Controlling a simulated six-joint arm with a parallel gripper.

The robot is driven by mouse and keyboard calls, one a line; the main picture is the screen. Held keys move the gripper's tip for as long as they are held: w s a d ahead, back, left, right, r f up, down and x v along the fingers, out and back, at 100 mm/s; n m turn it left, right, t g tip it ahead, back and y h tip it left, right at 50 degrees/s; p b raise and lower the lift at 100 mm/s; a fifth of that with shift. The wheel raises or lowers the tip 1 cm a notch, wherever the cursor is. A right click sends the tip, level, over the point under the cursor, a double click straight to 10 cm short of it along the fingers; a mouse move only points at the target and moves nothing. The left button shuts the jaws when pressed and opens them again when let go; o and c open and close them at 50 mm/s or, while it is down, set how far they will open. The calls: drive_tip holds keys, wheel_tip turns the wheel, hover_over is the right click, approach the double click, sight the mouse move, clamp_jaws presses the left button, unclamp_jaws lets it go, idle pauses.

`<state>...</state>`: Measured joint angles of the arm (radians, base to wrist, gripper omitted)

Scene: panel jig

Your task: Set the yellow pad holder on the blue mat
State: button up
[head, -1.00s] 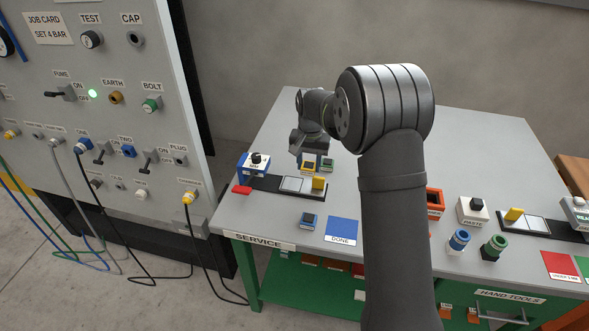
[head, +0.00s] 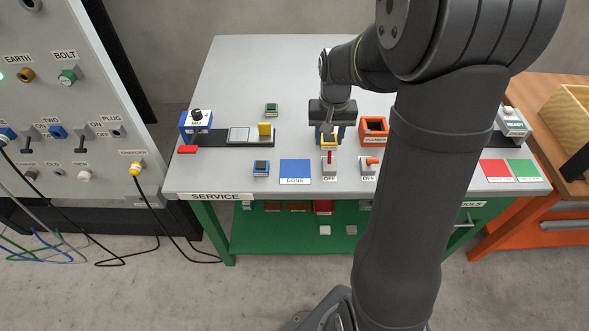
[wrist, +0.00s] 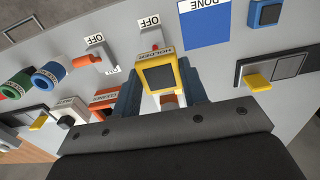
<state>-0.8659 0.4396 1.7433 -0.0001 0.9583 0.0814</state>
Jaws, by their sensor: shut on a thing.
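The yellow pad holder (head: 329,146), with a dark square face and a HOLDER label, is between the fingers of my gripper (head: 329,133). In the wrist view the holder (wrist: 159,77) sits between the blue fingers, which are shut on it. It appears to be above the table, behind an OFF switch; its exact height is hard to tell. The blue mat (head: 295,172), marked DONE, lies flat and empty at the front of the table, to the left of my gripper. The mat (wrist: 207,24) also shows at the top of the wrist view.
Two OFF switches (head: 329,167) (head: 370,166) stand right of the mat. A small blue holder (head: 261,168) stands just left of it. An orange bin (head: 374,129) is right of my gripper. A green-faced holder (head: 271,109) and a black-based fixture (head: 221,138) are further left.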

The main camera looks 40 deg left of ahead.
drive_tip(key=d, duration=0.4)
hover_over(295, 172)
wheel_tip(295, 172, down, 7)
drive_tip(key=shift+w+f, duration=0.1)
drive_tip(key=shift+f, duration=0.1)
drive_tip(key=shift+a+f, duration=0.1)
drive_tip(key=shift+f, duration=1.95)
drive_tip(key=shift+f, duration=0.15)
drive_tip(key=o, duration=1)
drive_tip(key=shift+o, duration=0.2)
